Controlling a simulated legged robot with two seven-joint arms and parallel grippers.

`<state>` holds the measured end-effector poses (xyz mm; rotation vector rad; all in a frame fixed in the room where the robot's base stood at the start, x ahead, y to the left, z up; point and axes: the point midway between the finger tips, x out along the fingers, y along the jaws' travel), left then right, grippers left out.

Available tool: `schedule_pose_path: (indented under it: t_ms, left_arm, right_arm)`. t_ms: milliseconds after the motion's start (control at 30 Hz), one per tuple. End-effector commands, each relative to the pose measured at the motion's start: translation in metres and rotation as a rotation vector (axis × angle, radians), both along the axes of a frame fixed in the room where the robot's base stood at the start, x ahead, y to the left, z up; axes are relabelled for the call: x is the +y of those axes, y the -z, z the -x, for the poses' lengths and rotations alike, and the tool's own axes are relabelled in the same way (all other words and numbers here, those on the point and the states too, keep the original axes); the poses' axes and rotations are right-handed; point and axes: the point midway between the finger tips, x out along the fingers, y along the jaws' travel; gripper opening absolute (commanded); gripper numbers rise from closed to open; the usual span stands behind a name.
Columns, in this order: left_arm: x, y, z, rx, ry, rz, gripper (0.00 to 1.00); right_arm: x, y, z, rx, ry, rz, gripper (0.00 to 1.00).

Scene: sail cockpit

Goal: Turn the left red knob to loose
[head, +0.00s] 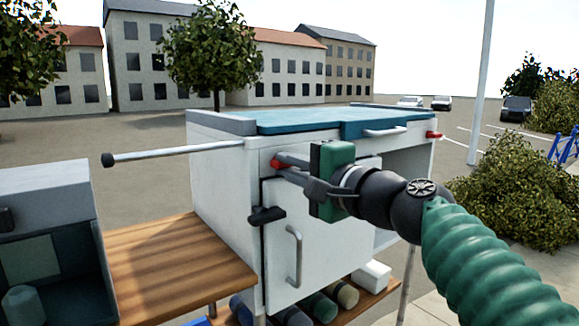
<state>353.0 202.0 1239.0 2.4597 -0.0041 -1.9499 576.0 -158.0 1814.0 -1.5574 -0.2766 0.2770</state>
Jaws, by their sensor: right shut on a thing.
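The left red knob (276,163) is on the upper front of the white cabinet (215,168), under the blue-green top. My right gripper (284,170) reaches in from the right, and its fingertips are shut on the left red knob. The green gripper body and the fingers hide part of the knob, so its turn angle cannot be read. A second red knob (433,135) is at the right front corner of the cabinet, apart from the gripper. My left gripper is not in view.
A black latch (266,215) and a grey door handle (294,256) are below the gripper. A tiller bar (170,152) sticks out left. A wooden bench (165,265) and a grey open box (45,195) stand at left. Several rolled bundles (320,305) lie below. A bush (510,190) is at right.

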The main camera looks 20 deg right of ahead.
Motion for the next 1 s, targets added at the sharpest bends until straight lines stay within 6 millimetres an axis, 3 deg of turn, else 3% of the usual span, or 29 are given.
schedule_pose_path:
  t_ms: [367, 1000]
  left_arm:
    - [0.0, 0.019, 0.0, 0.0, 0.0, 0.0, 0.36]
    - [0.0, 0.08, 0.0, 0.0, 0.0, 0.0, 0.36]
  right_arm:
    - [-0.006, 0.007, -0.002, -0.036, 0.01, 0.107, 0.0]
    - [-0.008, 0.004, -0.001, -0.237, 0.014, 0.644, 0.0]
